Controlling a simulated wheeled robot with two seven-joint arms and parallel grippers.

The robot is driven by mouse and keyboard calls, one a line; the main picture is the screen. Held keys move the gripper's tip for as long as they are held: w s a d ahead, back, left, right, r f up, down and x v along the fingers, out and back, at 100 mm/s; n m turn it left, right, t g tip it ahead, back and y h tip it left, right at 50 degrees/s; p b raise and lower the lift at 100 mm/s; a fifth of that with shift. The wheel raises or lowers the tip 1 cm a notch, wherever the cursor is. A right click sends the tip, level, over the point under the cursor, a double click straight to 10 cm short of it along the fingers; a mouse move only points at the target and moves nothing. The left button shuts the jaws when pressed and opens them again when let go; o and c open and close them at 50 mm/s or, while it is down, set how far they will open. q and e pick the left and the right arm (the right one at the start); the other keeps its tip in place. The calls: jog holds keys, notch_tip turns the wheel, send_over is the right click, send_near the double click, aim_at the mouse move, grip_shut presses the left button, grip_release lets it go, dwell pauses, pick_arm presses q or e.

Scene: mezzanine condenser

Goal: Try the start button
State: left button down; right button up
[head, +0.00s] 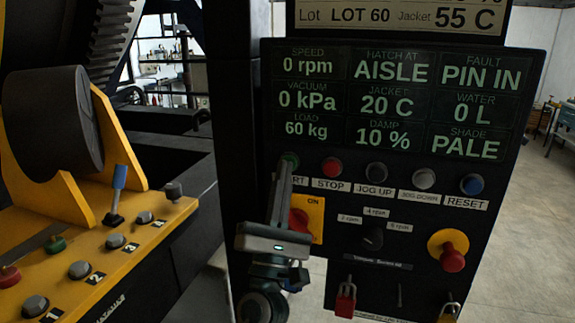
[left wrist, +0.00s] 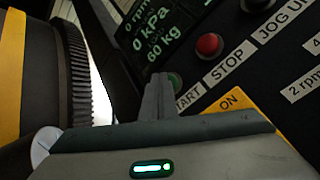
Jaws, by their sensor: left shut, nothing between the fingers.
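The green start button (head: 289,158) is at the left end of the button row on the dark control panel (head: 335,268). Its label is partly hidden by my gripper and reads "RT". My left gripper (head: 286,172) is shut and empty, its fingertips just below and over the button's lower edge. In the left wrist view the green button (left wrist: 175,79) shows just beside the shut fingertips (left wrist: 160,85). I cannot tell whether they touch it. The display (head: 395,100) reads 0 rpm, hatch at AISLE, fault PIN IN. My right gripper is not in view.
The red stop button (head: 331,167) is close to the right of my fingers. A red switch (head: 298,219) on a yellow "ON" plate is behind my gripper. A red mushroom button (head: 452,257) and padlocks (head: 345,300) are lower. A yellow console (head: 110,250) stands left.

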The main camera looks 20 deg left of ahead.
pick_arm(q)
jog(key=shift+w, duration=0.1)
dwell(0.3)
jog(key=shift+s, duration=0.2)
jog(key=shift+s+p, duration=0.3)
jog(key=shift+s, duration=0.35)
jog(key=s+p, duration=0.1)
jog(key=s, duration=0.4)
jog(key=shift+a, duration=0.1)
dwell(0.4)
dwell(0.6)
